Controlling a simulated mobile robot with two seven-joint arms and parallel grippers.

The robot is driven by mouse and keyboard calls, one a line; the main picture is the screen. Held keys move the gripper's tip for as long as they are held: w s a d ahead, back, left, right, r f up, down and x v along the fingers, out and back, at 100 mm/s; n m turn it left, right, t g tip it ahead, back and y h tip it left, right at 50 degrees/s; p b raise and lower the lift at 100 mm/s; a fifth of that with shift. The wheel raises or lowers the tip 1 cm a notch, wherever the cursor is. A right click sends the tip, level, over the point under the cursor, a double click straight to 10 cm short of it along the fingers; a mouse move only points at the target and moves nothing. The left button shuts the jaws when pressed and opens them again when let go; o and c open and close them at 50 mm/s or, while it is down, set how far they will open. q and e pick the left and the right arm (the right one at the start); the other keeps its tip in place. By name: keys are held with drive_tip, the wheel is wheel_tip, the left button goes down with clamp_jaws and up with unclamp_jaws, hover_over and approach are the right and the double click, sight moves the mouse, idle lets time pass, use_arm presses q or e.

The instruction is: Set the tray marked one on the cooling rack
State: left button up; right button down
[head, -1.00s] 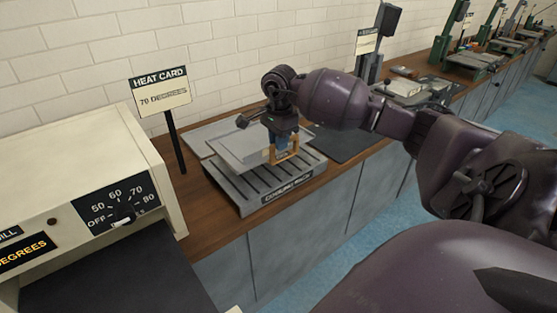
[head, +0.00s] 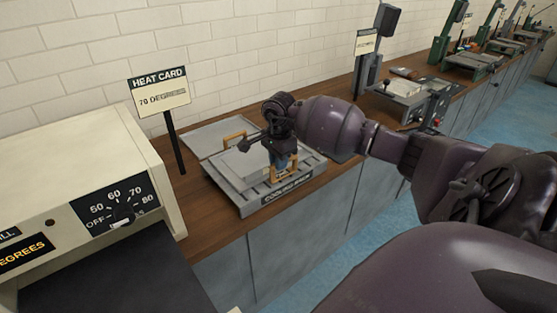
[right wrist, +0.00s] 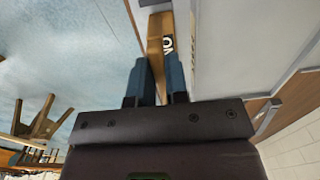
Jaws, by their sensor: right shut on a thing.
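A flat grey tray (head: 238,167) with wooden handles is over the grey slatted cooling rack (head: 288,188), which carries its name on its front edge. The tray covers most of the slats; I cannot tell whether it touches them. My right gripper (head: 280,163) is shut on the tray's near wooden handle. The tray's far handle (head: 234,138) stands free. My left gripper is not in view.
A heat card sign (head: 160,90) reading 70 degrees stands left of the rack. A cream heater with a dial (head: 120,205) is at the near left. A grey plate (head: 205,138) lies behind the tray. Machines (head: 410,90) line the wooden bench farther right.

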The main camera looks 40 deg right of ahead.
drive_tip(key=c, duration=1.6)
unclamp_jaws()
drive_tip(key=shift+f, duration=0.15)
drive_tip(key=o, duration=0.5)
